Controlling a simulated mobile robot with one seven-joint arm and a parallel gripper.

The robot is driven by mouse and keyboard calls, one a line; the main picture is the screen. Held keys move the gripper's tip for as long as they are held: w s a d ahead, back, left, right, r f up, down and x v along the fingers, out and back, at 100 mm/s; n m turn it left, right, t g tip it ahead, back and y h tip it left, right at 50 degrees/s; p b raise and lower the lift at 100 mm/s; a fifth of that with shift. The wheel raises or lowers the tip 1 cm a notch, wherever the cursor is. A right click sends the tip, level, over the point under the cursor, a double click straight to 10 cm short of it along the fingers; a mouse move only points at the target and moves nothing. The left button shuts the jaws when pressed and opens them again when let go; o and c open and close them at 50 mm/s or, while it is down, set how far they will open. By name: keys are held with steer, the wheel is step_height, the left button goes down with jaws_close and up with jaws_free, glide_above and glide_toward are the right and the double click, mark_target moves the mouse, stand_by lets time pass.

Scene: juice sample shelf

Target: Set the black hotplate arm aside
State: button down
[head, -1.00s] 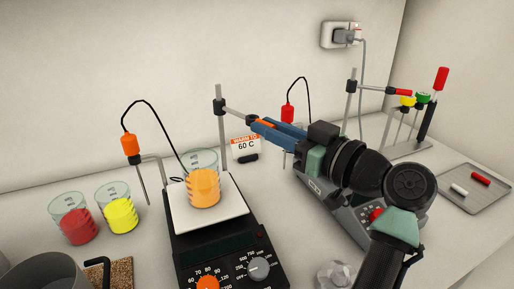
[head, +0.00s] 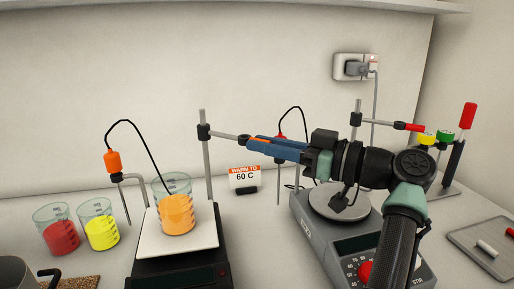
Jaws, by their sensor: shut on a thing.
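The black hotplate (head: 180,270) stands at the centre left, with an upright metal rod (head: 207,165) at its back right. Its arm (head: 226,136) is a thin metal bar with a black end, running right from a black clamp (head: 204,131) on the rod. My gripper (head: 252,141), with blue fingers and orange tips, is shut on the arm's black end. The fingers partly hide that end. The arm points right, clear of the beaker of orange liquid (head: 176,214) on the white plate top (head: 205,236).
An orange-handled probe (head: 112,162) with a black cable hangs left of the beaker. Red (head: 60,238) and yellow (head: 101,233) beakers stand at left. A grey hotplate (head: 310,235) with its own red-tipped arm (head: 408,127) is under and behind my arm. A "60 C" sign (head: 244,180) stands between the hotplates.

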steer(key=shift+w+a+r, duration=0.1)
steer(key=shift+a+r, duration=0.1)
steer(key=shift+a, duration=0.15)
steer(key=c, duration=0.9)
jaws_free()
steer(key=shift+o, duration=0.5)
steer(key=shift+w+a+f, duration=0.2)
steer(key=shift+a+f, duration=0.05)
steer(key=v, duration=1.3)
steer(key=shift+d, duration=0.15)
